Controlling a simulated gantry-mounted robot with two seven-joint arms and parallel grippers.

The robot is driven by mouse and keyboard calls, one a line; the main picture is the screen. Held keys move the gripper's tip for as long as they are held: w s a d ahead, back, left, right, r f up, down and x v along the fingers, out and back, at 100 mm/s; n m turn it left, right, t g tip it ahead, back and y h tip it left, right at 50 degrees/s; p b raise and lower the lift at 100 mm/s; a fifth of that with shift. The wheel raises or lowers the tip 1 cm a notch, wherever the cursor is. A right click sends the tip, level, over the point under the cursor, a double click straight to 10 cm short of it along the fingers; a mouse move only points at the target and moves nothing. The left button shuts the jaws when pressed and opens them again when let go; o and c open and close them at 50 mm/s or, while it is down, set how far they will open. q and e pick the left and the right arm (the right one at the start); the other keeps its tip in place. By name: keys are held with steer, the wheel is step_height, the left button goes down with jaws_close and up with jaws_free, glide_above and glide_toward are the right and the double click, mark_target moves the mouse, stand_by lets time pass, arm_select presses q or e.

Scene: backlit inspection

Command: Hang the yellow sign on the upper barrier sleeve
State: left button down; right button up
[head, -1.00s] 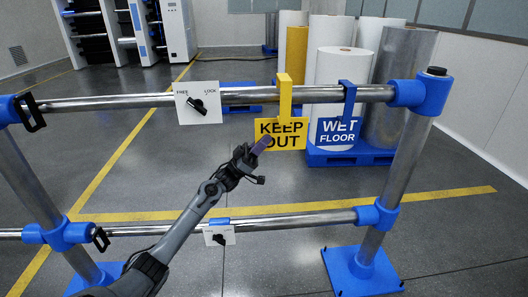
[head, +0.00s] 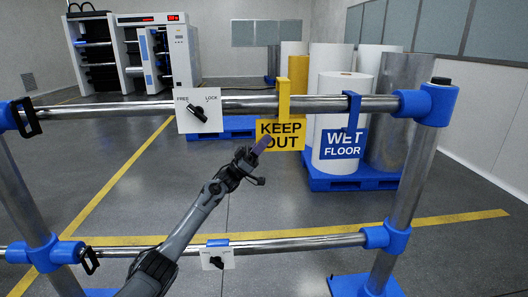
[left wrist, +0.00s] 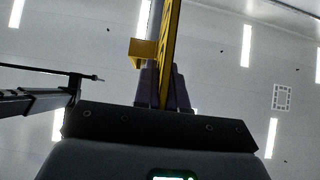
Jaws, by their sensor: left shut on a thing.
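The yellow KEEP OUT sign (head: 280,136) is upright in front of the upper barrier sleeve (head: 325,104), the thicker chrome tube. Its hook (head: 284,88) rises above the sleeve. I cannot tell whether the hook rests on it. My left gripper (head: 260,146) is shut on the sign, at its lower left in the head view. In the left wrist view, the purple fingers (left wrist: 164,88) close around the yellow sign (left wrist: 170,48), seen edge-on. My right gripper is not in view.
A blue WET FLOOR sign (head: 343,143) hangs just right on the same sleeve. A FREE/LOCK plate (head: 198,110) with a black knob sits to the left. A lower rail (head: 290,244) runs below. White rolls stand on a blue pallet (head: 350,181) behind.

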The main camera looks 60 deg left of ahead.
arm_select(q)
steer(key=shift+w+a+f+b, duration=0.15)
steer(key=shift+f+b, duration=0.1)
steer(key=shift+f, duration=0.35)
steer(key=shift+s+a+f+b, duration=0.15)
steer(key=shift+f+b, duration=0.15)
steer(key=shift+f, duration=0.3)
steer(key=shift+w+a+f+b, duration=0.15)
steer(key=shift+f+b, duration=0.1)
steer(key=shift+f, duration=0.35)
steer(key=shift+f, duration=0.1)
steer(key=c, duration=1.1)
jaws_free()
